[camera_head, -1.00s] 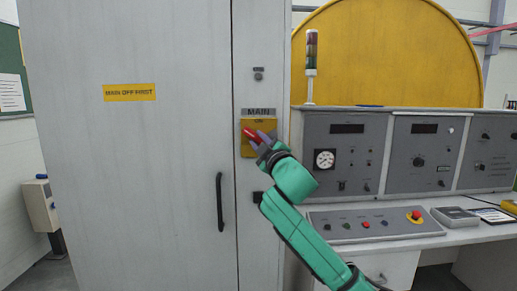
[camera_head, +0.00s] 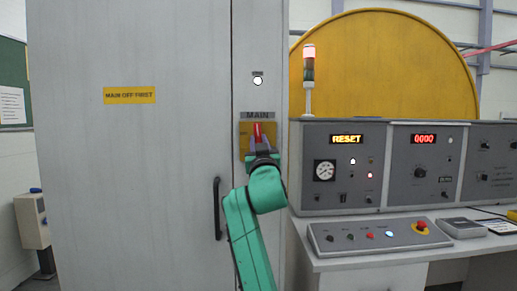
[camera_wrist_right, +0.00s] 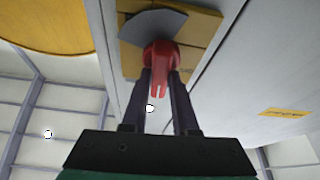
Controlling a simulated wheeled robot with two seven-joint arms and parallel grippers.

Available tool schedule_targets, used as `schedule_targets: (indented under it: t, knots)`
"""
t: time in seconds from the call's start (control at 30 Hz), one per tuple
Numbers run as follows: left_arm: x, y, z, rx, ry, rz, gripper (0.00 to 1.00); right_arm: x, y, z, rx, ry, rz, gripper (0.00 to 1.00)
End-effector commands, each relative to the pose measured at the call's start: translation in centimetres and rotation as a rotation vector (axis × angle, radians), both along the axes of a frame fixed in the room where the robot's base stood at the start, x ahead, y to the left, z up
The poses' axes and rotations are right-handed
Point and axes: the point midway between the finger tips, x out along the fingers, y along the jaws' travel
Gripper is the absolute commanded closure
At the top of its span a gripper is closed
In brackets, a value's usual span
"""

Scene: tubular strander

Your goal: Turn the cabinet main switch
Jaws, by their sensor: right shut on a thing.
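The main switch has a red handle (camera_head: 258,132) on a yellow plate (camera_head: 244,130) under a MAIN label on the grey cabinet (camera_head: 150,190). The handle now stands upright. My right gripper (camera_head: 260,150) comes from below and is shut on the red handle. In the right wrist view the handle (camera_wrist_right: 162,58) sits between the two dark fingers of the right gripper (camera_wrist_right: 161,75), with the yellow plate (camera_wrist_right: 130,58) behind it. My left gripper is not in view.
A round lamp (camera_head: 257,80) above the switch is lit white. A black door handle (camera_head: 217,208) is left of my arm. The control console (camera_head: 345,165) at the right shows RESET and 0000. A signal tower (camera_head: 309,75) glows red.

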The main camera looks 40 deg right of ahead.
Motion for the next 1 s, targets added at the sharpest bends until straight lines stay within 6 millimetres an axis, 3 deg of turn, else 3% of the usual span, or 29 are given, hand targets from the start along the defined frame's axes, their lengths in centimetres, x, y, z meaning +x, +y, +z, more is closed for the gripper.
schedule_targets:
  t: [0.73,0.77,0.83,1.0]
  knots:
    - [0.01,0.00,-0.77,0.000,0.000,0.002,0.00,0.03,-0.07,-0.13,0.085,-0.059,0.000,1.00]
    - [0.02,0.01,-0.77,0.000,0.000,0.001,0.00,0.03,-0.07,-0.13,0.085,-0.059,0.000,0.69]
    - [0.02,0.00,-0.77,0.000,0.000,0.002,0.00,0.02,-0.07,-0.11,0.084,-0.060,0.000,0.43]
    - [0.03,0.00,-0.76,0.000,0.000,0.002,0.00,0.00,-0.07,-0.07,0.083,-0.061,-0.001,0.43]
